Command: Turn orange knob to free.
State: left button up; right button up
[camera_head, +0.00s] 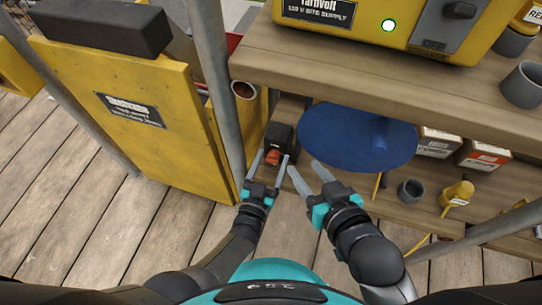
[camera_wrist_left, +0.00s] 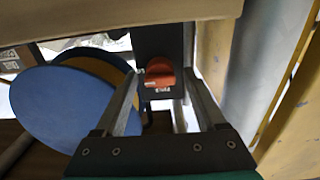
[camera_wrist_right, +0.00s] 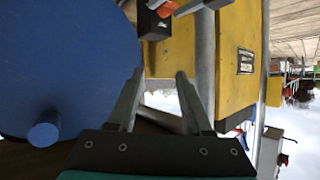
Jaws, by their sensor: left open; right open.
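The orange knob (camera_head: 273,157) sits on a dark box (camera_head: 279,135) beside the wooden shelf unit. In the left wrist view the orange knob (camera_wrist_left: 159,73) shows on the box's dark face, with a small label under it, ahead of and between my fingers. My left gripper (camera_head: 270,158) is open, with its fingertips close around the knob; I cannot tell whether they touch it. My right gripper (camera_head: 300,167) is open and empty, to the right of the knob, near the blue disc. The right wrist view shows part of the orange knob (camera_wrist_right: 190,7) at the top edge.
A large blue disc (camera_head: 345,135) stands right of the box. A yellow panel (camera_head: 140,125) and a grey pole (camera_head: 215,80) stand left. A shelf top (camera_head: 390,75) bearing a yellow supply unit (camera_head: 385,20) overhangs behind. Cups and small boxes lie at the right.

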pick_arm(q)
jog(key=shift+c, duration=0.8)
grip_shut()
